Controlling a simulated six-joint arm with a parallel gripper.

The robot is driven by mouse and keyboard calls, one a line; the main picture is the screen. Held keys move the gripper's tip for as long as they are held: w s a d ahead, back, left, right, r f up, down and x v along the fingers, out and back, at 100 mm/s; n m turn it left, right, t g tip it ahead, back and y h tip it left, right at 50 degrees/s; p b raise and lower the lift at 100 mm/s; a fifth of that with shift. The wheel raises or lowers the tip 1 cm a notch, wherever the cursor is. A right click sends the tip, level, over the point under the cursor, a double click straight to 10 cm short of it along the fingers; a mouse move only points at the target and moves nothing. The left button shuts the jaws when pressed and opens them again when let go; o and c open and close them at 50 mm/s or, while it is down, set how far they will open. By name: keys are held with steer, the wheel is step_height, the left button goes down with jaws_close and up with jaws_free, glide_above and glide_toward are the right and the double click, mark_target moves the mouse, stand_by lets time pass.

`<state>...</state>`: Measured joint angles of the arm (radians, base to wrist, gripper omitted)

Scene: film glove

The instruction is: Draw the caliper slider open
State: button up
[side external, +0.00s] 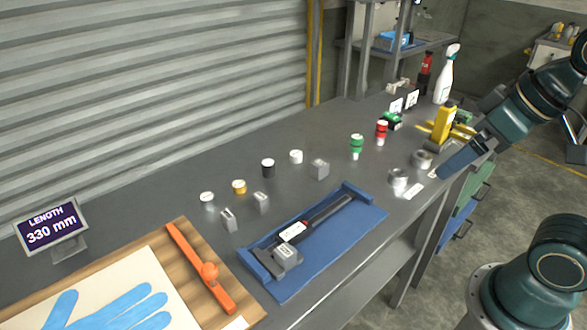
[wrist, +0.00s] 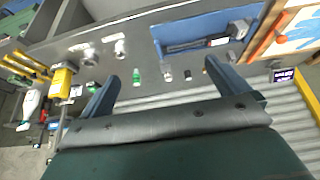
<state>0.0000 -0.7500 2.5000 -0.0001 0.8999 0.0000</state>
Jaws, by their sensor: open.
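The caliper lies in a blue tray (side external: 332,250) on the bench in the side view. Its dark beam (side external: 328,211) runs toward the tray's far end. A grey block (side external: 284,256) and a white-and-red labelled part (side external: 293,231) sit at its near end; I cannot tell which is the slider. In the wrist view the dark beam (wrist: 190,46) lies in the blue tray (wrist: 165,33) near the top. My gripper (side external: 447,170) is open and empty, beyond the tray's right end, well apart from the caliper. Its two blue fingers frame the bench in the wrist view (wrist: 162,70).
Several small jars and grey blocks (side external: 319,169) stand behind the tray. Metal rings (side external: 398,181) and a yellow bottle (side external: 444,124) are near my gripper. A wooden board with an orange bar (side external: 198,265) lies left of the tray. A display (side external: 50,228) reads LENGTH 330 mm.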

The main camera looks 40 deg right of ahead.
mark_target(294, 231)
steer(key=c, duration=0.6)
steer(key=shift+w+a+r+m, duration=0.1)
steer(key=shift+w+a+m, duration=0.1)
steer(key=shift+w+m, duration=0.15)
steer(key=c, duration=0.7)
steer(key=w+a+m+g, duration=0.1)
steer(key=w+a+m, duration=0.1)
steer(key=w, duration=0.1)
steer(key=w+a+m+y, duration=0.1)
steer(key=w+m, duration=0.2)
steer(key=w, duration=0.1)
steer(key=w+a+f+m+g+y, duration=0.1)
steer(key=w+a+m, duration=0.1)
steer(key=w+m, duration=0.1)
steer(key=shift+w+a+g, duration=0.2)
steer(key=shift+a+g, duration=0.1)
steer(key=shift+c, duration=0.5)
steer(key=w+a+f+m+g+y, duration=0.2)
steer(key=w+a+f+m, duration=0.3)
steer(key=w+m, duration=0.4)
steer(key=shift+a+f+g+y, duration=0.3)
steer(key=shift+f+g+y, duration=0.15)
steer(key=shift+f, duration=0.35)
steer(key=shift+f, duration=0.2)
steer(key=shift+x, duration=6.7)
